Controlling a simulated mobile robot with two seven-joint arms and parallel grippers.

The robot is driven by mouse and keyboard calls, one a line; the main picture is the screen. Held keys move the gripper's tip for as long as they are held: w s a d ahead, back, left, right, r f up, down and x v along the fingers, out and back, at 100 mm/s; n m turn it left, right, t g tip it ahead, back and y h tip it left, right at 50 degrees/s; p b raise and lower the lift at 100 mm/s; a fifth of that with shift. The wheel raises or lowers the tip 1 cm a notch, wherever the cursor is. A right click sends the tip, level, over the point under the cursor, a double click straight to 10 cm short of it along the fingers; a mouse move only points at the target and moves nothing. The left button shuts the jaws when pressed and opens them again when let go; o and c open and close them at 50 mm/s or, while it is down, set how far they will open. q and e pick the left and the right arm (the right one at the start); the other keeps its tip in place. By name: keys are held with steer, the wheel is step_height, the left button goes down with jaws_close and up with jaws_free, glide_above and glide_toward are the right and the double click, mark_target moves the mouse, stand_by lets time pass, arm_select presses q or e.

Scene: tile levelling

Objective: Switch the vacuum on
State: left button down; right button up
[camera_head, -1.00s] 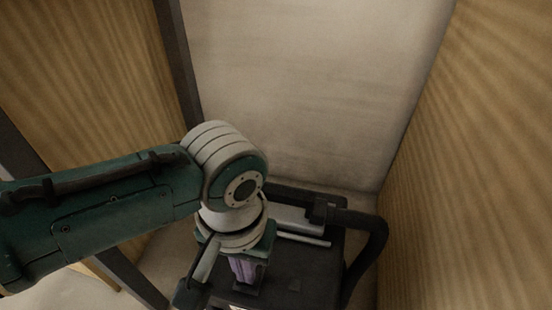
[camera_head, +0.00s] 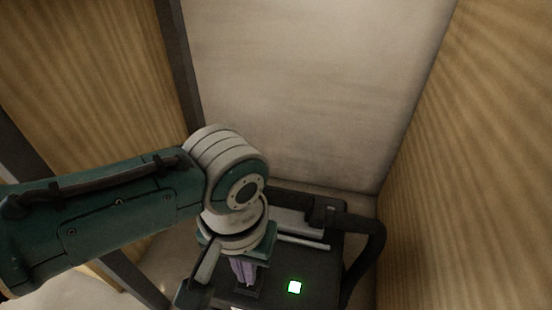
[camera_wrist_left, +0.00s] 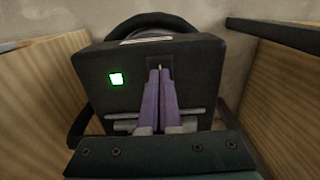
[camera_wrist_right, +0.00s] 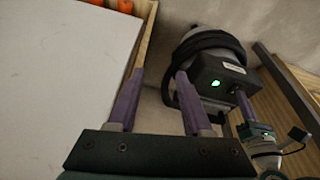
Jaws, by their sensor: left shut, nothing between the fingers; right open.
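The vacuum (camera_head: 322,268) is a dark box-topped machine with a black hose or handle at its right side. A green light (camera_head: 294,287) glows on its top; it also shows in the left wrist view (camera_wrist_left: 116,78) and right wrist view (camera_wrist_right: 216,83). My left gripper (camera_head: 245,290) points down at the top, its purple fingers closed together with nothing between them. In the left wrist view its fingertips (camera_wrist_left: 160,72) are at a small dark switch housing (camera_wrist_left: 156,61); contact is unclear. My right gripper (camera_wrist_right: 158,72) is open and empty, away from the vacuum.
Wooden walls (camera_head: 480,160) stand close on both sides of the vacuum, with a pale wall (camera_head: 300,90) behind. In the right wrist view a large pale panel (camera_wrist_right: 60,70) fills the left, with orange items (camera_wrist_right: 108,4) at its far edge.

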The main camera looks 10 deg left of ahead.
step_height(320, 180, up, 6)
steer(key=p, duration=0.5)
steer(key=shift+a+r, duration=0.1)
